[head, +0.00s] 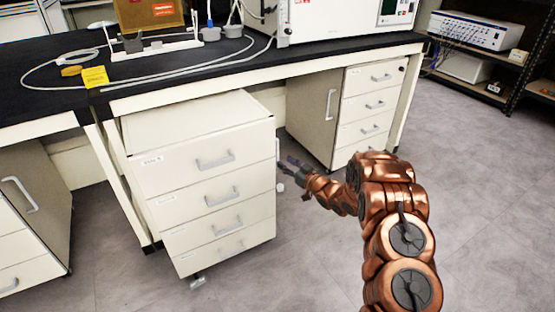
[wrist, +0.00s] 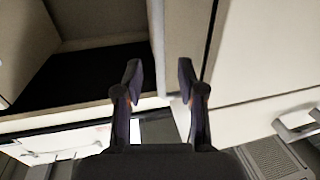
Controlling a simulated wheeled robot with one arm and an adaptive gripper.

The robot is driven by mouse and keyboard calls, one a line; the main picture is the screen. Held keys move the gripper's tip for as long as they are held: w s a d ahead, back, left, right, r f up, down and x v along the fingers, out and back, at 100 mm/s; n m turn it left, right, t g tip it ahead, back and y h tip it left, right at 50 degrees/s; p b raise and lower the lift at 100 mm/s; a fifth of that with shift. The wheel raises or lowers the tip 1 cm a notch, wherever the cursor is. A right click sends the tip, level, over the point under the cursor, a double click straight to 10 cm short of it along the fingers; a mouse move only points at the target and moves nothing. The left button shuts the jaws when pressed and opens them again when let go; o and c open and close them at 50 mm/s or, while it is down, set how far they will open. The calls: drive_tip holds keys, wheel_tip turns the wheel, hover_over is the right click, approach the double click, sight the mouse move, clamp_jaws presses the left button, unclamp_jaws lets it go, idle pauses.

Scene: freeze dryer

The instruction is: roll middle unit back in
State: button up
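The middle unit (head: 205,185) is a cream cabinet with several drawers and grey bar handles. It stands pulled out and angled in front of the black-topped bench, upright, with a caster (head: 197,282) showing at its front bottom. My gripper (head: 287,164) is just right of the unit, near its right front edge, about level with the upper drawers. No contact can be made out. A drawer front with a handle (wrist: 298,122) shows at the right there.
The bench (head: 235,60) has a cable, a yellow note (head: 95,77) and equipment on top. Grey floor (head: 470,190) is clear at the right.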

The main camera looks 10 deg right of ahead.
sight(277, 156)
drive_tip(key=shift+b+x, duration=0.65)
drive_tip(key=shift+x, duration=2.35)
clamp_jaws()
